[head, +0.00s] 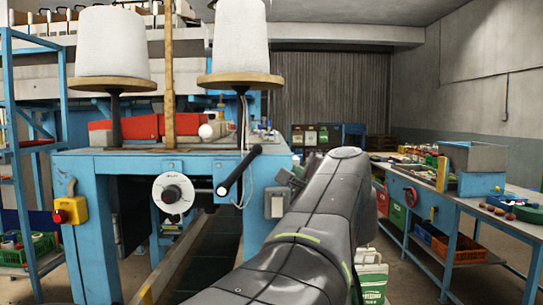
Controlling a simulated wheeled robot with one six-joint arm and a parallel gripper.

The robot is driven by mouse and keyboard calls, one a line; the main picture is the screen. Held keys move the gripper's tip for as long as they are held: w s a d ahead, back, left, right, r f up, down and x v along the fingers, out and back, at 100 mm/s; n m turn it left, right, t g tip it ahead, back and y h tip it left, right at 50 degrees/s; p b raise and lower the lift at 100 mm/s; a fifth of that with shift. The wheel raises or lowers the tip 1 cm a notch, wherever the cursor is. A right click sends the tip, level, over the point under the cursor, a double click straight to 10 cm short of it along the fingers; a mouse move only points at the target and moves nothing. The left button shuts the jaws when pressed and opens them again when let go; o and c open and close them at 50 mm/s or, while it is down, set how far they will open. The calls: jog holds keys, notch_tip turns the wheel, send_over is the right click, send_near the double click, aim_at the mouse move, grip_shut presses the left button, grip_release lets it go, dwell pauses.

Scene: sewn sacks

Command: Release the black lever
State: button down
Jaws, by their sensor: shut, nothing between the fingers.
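The black lever (239,171) is on the front of the blue machine. My arm rises from the bottom centre and hides part of the machine's right side. My gripper (288,179) shows only in part, as a dark shape just left of the arm's far end. It is shut and empty, right of the lever and apart from it in the picture. Its fingertips are hard to make out.
Two white thread cones (112,42) stand on round wooden plates above the blue machine frame (95,215). A yellow box with a red button (70,209) is on its left leg. A blue workbench (455,205) with tools stands at right. Open floor lies between.

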jog(key=shift+w, duration=0.1)
jog(key=w+a+r+p, duration=0.1)
jog(key=w+a, duration=0.1)
jog(key=w, duration=0.1)
jog(key=w+a+p, duration=0.2)
jog(key=w, duration=0.1)
jog(key=w+a+r+p, duration=0.1)
jog(key=w+a, duration=0.1)
jog(key=w, duration=0.1)
jog(key=shift+w+a+r+p, duration=0.1)
jog(key=shift+a+r+p, duration=0.1)
jog(key=shift+r+p, duration=0.1)
dwell(0.4)
